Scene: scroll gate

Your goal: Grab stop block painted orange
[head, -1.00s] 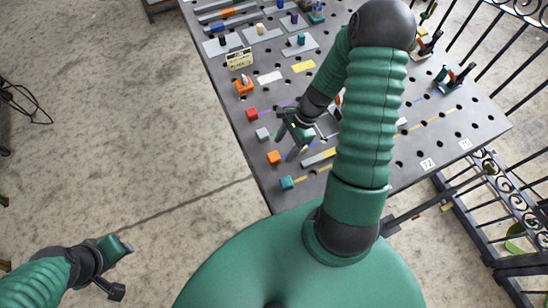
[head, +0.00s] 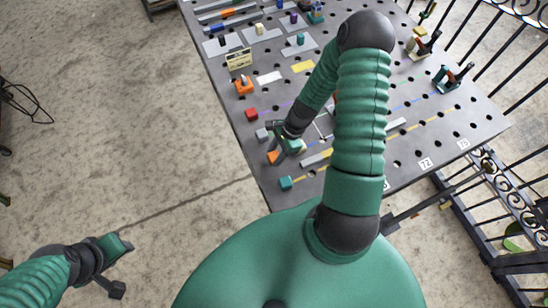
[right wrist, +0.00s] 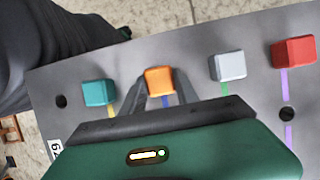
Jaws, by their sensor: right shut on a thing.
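The orange stop block (head: 272,157) sits near the left edge of the dark perforated table. In the right wrist view the orange block (right wrist: 160,80) is between the two fingers of my right gripper (right wrist: 160,90), which is shut on it. In the head view my right gripper (head: 279,152) reaches down to the block and partly covers it. My left gripper (head: 121,268) is over the bare floor at the lower left, its fingers apart and nothing between them.
In the row are a teal block (right wrist: 99,93), a grey block (right wrist: 228,66) and a red block (right wrist: 294,51), all apart from the orange one. An orange clamp (head: 243,86) stands farther back. Black railings (head: 500,75) line the right side.

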